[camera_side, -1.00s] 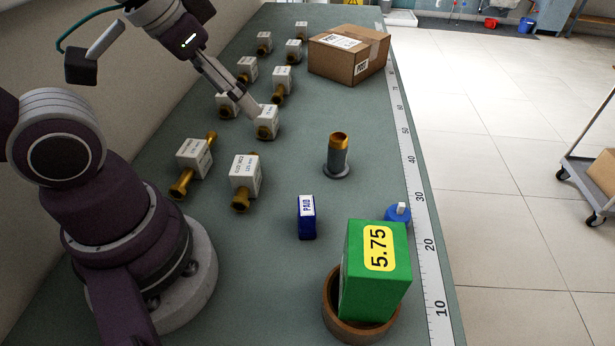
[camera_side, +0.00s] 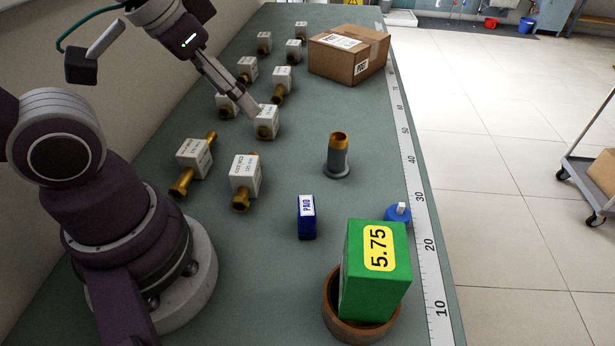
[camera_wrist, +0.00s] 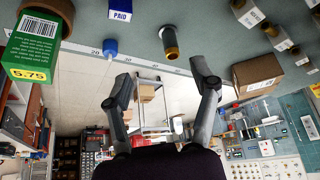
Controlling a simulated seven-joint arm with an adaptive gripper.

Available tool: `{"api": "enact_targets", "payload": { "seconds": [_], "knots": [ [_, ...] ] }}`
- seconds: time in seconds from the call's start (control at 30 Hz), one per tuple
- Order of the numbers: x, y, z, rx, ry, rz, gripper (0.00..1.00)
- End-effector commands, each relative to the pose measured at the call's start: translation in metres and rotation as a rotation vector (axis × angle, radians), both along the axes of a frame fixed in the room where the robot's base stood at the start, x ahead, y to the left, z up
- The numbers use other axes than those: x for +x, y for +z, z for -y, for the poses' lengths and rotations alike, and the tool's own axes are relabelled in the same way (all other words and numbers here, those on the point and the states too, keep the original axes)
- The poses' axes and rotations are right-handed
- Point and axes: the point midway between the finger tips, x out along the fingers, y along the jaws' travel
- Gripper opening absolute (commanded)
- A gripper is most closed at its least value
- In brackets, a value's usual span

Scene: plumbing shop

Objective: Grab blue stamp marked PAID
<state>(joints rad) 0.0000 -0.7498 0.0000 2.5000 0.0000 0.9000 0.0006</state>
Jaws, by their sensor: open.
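The blue stamp marked PAID (camera_side: 307,218) stands on the green-grey bench, left of and behind the green box. It also shows at the top of the wrist view (camera_wrist: 121,10), partly cut off by the frame edge. My gripper (camera_side: 245,108) is in the air over the far half of the bench, well behind the stamp and to its left in the side view. In the wrist view its two fingers (camera_wrist: 163,88) are spread apart with nothing between them. The gripper is empty and apart from the stamp.
A green box marked 5.75 (camera_side: 372,272) sits in a wooden bowl (camera_side: 335,318). Several white-tagged brass fittings (camera_side: 245,178) and a cardboard box (camera_side: 346,56) occupy the bench. A ruler strip (camera_side: 421,190) lines the right edge.

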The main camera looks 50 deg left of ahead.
Motion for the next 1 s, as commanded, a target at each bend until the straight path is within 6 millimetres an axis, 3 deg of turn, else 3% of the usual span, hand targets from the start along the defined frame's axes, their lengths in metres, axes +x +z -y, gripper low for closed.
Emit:
{"api": "enact_targets", "payload": {
  "seconds": [0.07,0.17,0.4,0.5,0.6,0.7,1.0],
  "knots": [
    [0.002,-0.001,0.001,0.020,-0.045,-0.013,0.61],
    [0.011,-0.008,0.008,0.123,-0.299,-0.081,0.61],
    [0.043,-0.055,0.039,0.437,-1.412,-0.262,0.61],
    [0.049,-0.077,0.049,0.496,-1.780,-0.282,0.61],
    [0.051,-0.091,0.055,0.521,-2.013,-0.286,0.61],
    [0.052,-0.102,0.058,0.527,-2.113,-0.285,0.61],
    [0.052,-0.151,0.059,0.528,-2.124,-0.284,0.61]
  ]
}}
